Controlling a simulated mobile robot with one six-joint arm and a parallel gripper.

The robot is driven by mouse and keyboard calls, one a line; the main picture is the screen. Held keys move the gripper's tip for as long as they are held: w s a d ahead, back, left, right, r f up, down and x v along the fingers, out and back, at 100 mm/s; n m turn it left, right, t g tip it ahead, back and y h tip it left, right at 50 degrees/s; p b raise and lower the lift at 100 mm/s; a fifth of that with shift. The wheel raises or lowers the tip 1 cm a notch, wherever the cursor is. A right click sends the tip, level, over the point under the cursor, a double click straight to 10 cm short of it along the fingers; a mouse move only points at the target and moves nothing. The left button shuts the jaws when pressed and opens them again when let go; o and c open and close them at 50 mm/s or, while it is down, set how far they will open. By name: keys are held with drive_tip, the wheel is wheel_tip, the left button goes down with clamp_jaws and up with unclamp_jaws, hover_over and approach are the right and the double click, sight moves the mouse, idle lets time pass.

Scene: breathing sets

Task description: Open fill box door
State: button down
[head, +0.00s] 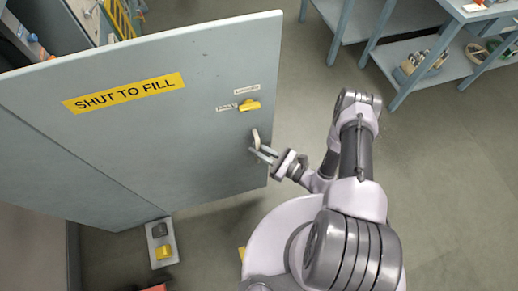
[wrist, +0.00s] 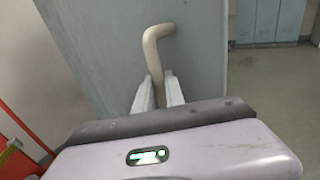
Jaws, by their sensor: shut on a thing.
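The fill box door (head: 190,130) is a large grey-blue panel with a yellow "SHUT TO FILL" label. It stands swung out from the box, whose inside shows behind its top edge. A yellow latch (head: 249,105) sits near the door's free edge, beside small white labels. Below it is a beige bent handle (head: 256,138). My gripper (head: 262,153) is at the handle. In the wrist view my gripper (wrist: 158,93) has one finger on each side of the handle (wrist: 155,42) and is shut on its lower part. The door face (wrist: 95,40) fills the background there.
A grey floor pedal plate (head: 161,243) with a yellow pedal lies below the door. Shelved benches (head: 445,60) stand at the upper right. Grey lockers (wrist: 270,20) show at the back in the wrist view. Open floor (head: 440,150) lies to the right.

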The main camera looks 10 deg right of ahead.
drive_tip(key=c, duration=1.4)
unclamp_jaws()
drive_tip(key=shift+a, duration=0.1)
drive_tip(key=p+v, duration=0.2)
drive_tip(key=v, duration=1.5)
drive_tip(key=shift+s, duration=0.2)
